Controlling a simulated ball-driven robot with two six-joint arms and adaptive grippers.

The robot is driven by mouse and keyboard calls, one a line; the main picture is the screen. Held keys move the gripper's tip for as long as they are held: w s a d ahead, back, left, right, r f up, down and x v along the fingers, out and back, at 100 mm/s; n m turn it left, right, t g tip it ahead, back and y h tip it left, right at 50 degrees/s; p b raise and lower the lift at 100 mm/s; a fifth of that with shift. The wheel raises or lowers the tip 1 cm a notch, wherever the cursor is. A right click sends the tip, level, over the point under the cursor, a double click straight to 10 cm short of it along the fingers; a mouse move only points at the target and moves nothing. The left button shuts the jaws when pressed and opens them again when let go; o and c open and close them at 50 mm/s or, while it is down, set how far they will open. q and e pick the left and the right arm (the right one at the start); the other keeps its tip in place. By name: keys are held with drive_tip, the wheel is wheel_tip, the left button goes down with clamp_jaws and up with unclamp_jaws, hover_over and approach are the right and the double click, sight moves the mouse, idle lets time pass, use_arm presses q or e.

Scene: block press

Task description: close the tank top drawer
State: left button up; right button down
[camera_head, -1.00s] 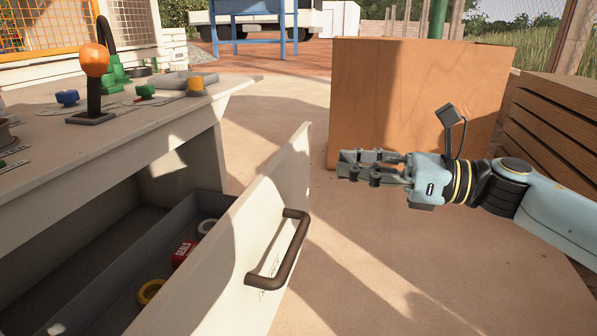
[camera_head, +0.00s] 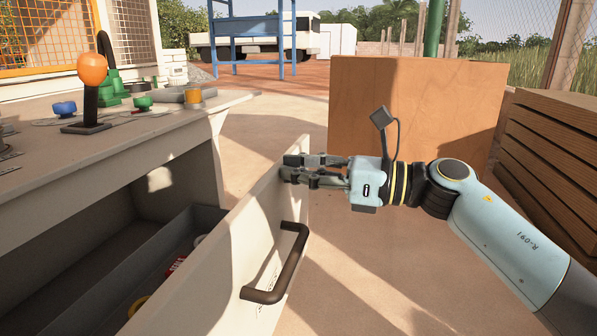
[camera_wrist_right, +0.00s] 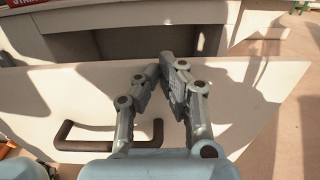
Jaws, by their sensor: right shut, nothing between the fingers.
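The drawer front (camera_head: 252,222) is a pale panel standing out from the workbench, with the drawer open behind it. Its dark handle (camera_head: 281,272) is on the outer face. My right gripper (camera_head: 287,167) is shut and empty at the upper far end of the front; in the head view its fingertips overlap the panel's top edge. The right wrist view shows the fingers (camera_wrist_right: 168,68) over the drawer front (camera_wrist_right: 245,95), with the handle (camera_wrist_right: 108,140) to their left. I cannot tell whether they touch the panel. My left gripper is not in view.
The workbench top (camera_head: 150,128) carries an orange-knobbed lever (camera_head: 92,75) and several coloured knobs. Small items, one red (camera_head: 176,266) and one yellow, lie in the drawer. A large brown box (camera_head: 415,110) and stacked wooden slats (camera_head: 552,150) stand behind my right arm.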

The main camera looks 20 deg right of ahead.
approach(164, 155)
drive_tip(key=x, duration=0.5)
drive_tip(key=shift+a+f, duration=0.1)
drive_tip(key=shift+a, duration=0.05)
drive_tip(key=shift+w+a, duration=0.2)
drive_tip(key=shift+a, duration=0.1)
drive_tip(key=shift+w, duration=0.1)
